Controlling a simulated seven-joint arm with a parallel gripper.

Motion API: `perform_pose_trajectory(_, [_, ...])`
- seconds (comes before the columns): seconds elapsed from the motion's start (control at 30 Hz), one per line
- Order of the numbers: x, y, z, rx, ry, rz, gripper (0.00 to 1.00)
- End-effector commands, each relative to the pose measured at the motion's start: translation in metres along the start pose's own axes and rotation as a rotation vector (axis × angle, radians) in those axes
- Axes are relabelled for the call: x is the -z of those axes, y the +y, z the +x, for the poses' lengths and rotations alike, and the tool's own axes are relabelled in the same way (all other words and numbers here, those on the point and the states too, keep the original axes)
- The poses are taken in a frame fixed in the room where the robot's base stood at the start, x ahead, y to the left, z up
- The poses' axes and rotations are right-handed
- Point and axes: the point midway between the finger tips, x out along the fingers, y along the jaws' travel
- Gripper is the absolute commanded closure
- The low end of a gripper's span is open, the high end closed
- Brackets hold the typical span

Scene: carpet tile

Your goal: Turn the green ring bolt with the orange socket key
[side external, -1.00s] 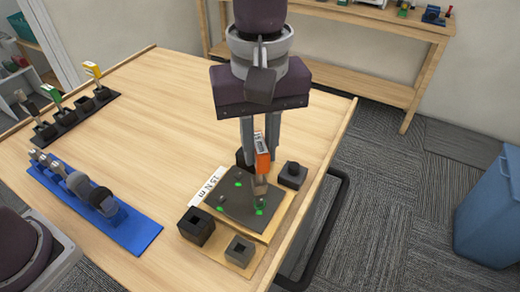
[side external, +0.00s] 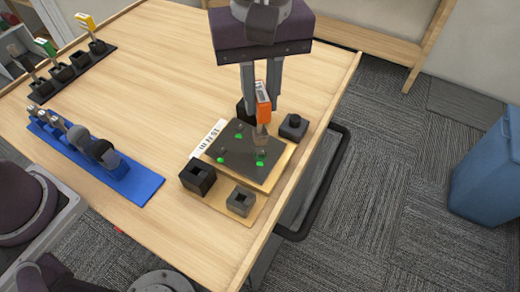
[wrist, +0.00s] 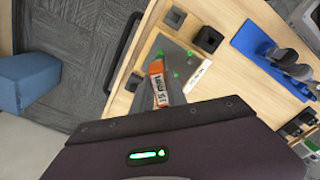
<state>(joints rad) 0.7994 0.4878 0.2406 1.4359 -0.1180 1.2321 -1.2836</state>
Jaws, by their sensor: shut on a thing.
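My gripper (side external: 261,108) is shut on the orange socket key (side external: 263,94) and holds it upright above the dark plate (side external: 238,150). The key's grey lower end (side external: 262,138) is at the bolt beside the green mark (side external: 260,155) near the plate's right side. I cannot tell whether the socket is fully seated over that bolt. Other green marks with small bolts show on the plate, at the back (side external: 239,135) and the left (side external: 221,160). In the wrist view the orange key (wrist: 158,84), with a white label, lies over the plate.
Dark square holders stand around the plate, at the left (side external: 197,178), front (side external: 240,201) and right (side external: 293,127). A white "15 N m" card (side external: 208,138) lies beside it. A blue rack (side external: 95,160) and a black key rack (side external: 72,72) stand left. The table's right edge is close.

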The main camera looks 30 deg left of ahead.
Motion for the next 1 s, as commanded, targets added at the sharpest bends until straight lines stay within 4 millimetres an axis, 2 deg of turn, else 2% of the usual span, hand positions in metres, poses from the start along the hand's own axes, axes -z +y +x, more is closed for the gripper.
perform_pose_trajectory(0.13, [0.0, 0.0, -0.001, -0.001, 0.0, 0.001, 1.0])
perform_pose_trajectory(0.27, [0.0, 0.001, -0.016, -0.004, 0.001, 0.023, 1.0])
perform_pose_trajectory(0.47, [0.0, 0.0, -0.015, -0.001, 0.0, 0.023, 1.0])
perform_pose_trajectory(1.0, [0.0, 0.0, 0.015, 0.001, 0.0, 0.023, 1.0])
